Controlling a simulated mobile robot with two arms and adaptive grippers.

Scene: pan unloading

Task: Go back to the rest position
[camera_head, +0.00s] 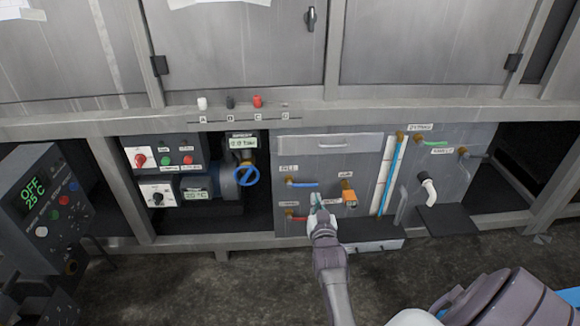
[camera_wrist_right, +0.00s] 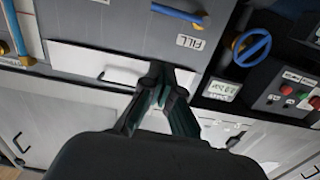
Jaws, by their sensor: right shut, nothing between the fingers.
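My right gripper (camera_head: 316,203) is in front of the grey valve panel (camera_head: 330,165), near the drain spout area at the panel's lower middle. Its fingers are together and hold nothing. In the right wrist view the gripper (camera_wrist_right: 160,75) shows its dark fingers closed, with the panel's drawer front (camera_wrist_right: 100,68) behind them. From these views I cannot tell whether the fingertips touch the panel. My left gripper is in neither view.
The panel carries a blue-handled fill valve (camera_head: 302,184), an orange fitting (camera_head: 349,198) and a white bent spout (camera_head: 428,185). A blue handwheel (camera_head: 246,175) sits left of it. A control box (camera_head: 45,205) stands at the far left. The floor in front is open.

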